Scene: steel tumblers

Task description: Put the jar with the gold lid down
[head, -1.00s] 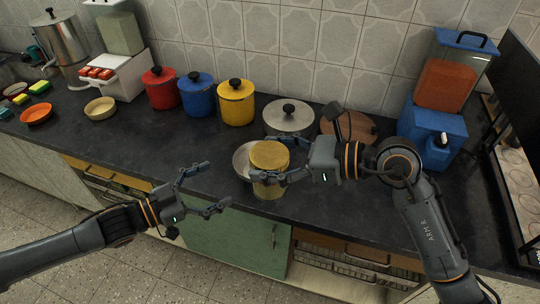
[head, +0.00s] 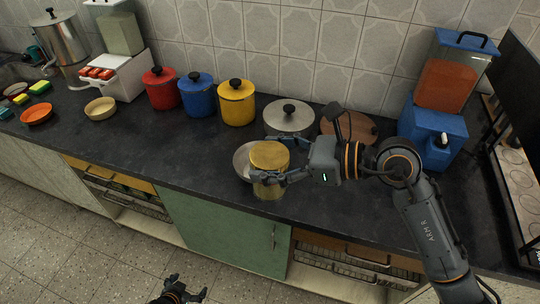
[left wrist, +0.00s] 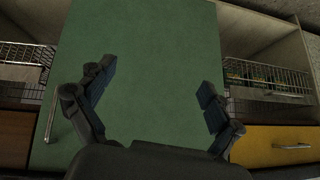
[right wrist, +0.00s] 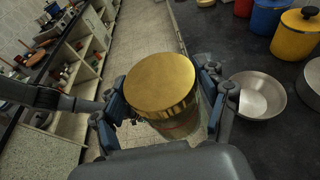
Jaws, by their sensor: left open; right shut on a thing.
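The jar with the gold lid (head: 269,156) is upright near the front edge of the dark counter in the head view. My right gripper (head: 268,178) is shut around its side. In the right wrist view the gold lid (right wrist: 161,83) and glassy body sit between the two fingers, with floor seen beyond. I cannot tell whether the jar's base touches the counter. My left gripper (head: 178,292) is low in front of the cabinets, open and empty. In the left wrist view its fingers (left wrist: 153,95) are spread before a green cabinet door (left wrist: 150,60).
A steel bowl (head: 242,162) is just behind the jar, and a grey lidded pot (head: 288,119) stands further back. The counter (head: 180,150) left of the bowl is clear.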

